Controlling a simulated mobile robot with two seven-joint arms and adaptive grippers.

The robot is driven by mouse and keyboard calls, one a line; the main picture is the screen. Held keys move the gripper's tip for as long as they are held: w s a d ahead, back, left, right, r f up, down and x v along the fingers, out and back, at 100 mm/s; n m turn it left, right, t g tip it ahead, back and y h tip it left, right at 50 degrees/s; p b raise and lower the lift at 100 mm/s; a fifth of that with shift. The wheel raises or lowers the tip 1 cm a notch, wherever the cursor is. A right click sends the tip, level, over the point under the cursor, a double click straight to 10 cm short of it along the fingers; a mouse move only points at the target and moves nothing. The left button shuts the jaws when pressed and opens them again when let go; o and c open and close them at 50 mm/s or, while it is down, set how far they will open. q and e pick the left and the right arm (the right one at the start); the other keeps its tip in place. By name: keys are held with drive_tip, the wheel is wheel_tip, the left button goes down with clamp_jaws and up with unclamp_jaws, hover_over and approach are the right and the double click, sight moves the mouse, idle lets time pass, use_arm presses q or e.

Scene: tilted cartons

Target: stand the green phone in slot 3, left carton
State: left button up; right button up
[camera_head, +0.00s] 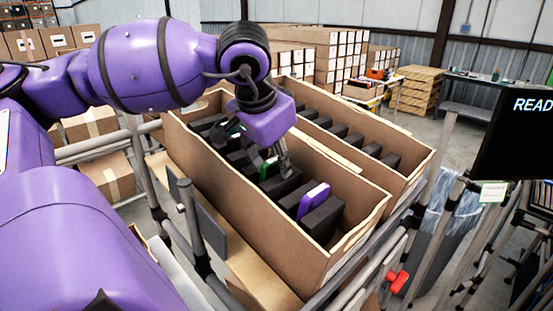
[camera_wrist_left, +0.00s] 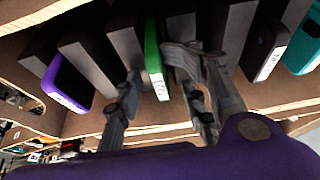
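The green phone (camera_head: 267,168) stands among dark dividers in the left carton (camera_head: 262,218), partly hidden by my left gripper (camera_head: 273,160). In the left wrist view the green phone (camera_wrist_left: 153,62) stands on edge, with a label on its end. My left gripper (camera_wrist_left: 157,66) reaches down into the carton with its fingers spread, one to each side of the phone. A gap shows on the left finger's side; I cannot tell if the right finger touches it. Slot numbers are not readable. My right gripper is out of view.
A purple phone (camera_head: 313,198) stands nearer the front end of the same carton. The left wrist view also shows a dark phone with a pale edge (camera_wrist_left: 266,55) and a teal phone (camera_wrist_left: 304,50). A second carton (camera_head: 413,160) with dark dividers stands alongside on the right.

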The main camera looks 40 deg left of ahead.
use_arm(q)
drive_tip(key=v, duration=1.2)
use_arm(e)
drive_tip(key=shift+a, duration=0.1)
use_arm(q)
drive_tip(key=shift+d, duration=0.1)
wheel_tip(320, 180, up, 7)
drive_tip(key=d+b, duration=0.1)
drive_tip(key=shift+b, duration=0.35)
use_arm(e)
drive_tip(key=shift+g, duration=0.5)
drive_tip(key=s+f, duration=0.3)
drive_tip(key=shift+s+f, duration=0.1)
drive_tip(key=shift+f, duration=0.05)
use_arm(q)
drive_tip(key=shift+d+f, duration=0.1)
drive_tip(key=shift+f, duration=0.05)
